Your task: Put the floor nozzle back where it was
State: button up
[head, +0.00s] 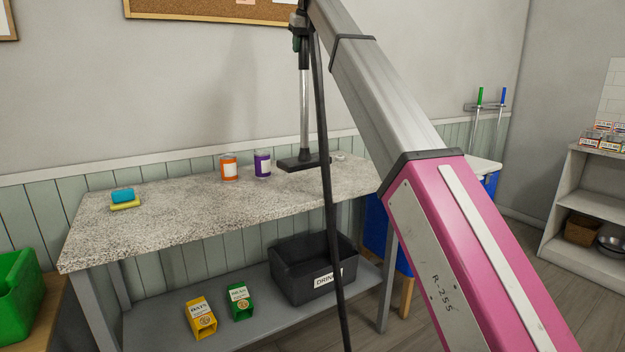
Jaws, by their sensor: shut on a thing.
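The floor nozzle (304,163) is a flat black head below an upright grey metal tube with a dark upper part. It appears over the back right part of the speckled tabletop (190,212). I cannot tell whether its head touches the top or hangs just above it. My gripper (300,42) is at the top of the picture, shut on the dark upper end of the floor nozzle. The fingers are small and partly hidden there by my arm and a dark hose or cable.
An orange jar (229,167) and a purple jar (262,164) stand left of the nozzle. Sponges (123,199) lie at the left. A black bin (295,278) and two cartons sit on the lower shelf. A blue container (376,228) stands right. The tabletop's middle is clear.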

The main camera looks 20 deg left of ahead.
jog(key=s+a+r+n, duration=0.1)
jog(key=s+a, duration=0.5)
jog(key=s, duration=0.4)
jog(key=s+a+r+n+g+y, duration=0.1)
jog(key=s+a, duration=0.4)
jog(key=s, duration=0.6)
jog(key=s+a+r+n, duration=0.1)
jog(key=s+a+n, duration=0.1)
jog(key=s+a, duration=0.6)
jog(key=w+d+f, duration=0.2)
jog(key=w+f, duration=0.7)
jog(key=f, duration=0.1)
jog(key=shift+w+d+f, duration=0.15)
jog(key=shift+d+f, duration=0.2)
jog(key=shift+d, duration=0.05)
jog(key=shift+f, duration=0.15)
jog(key=o, duration=1.1)
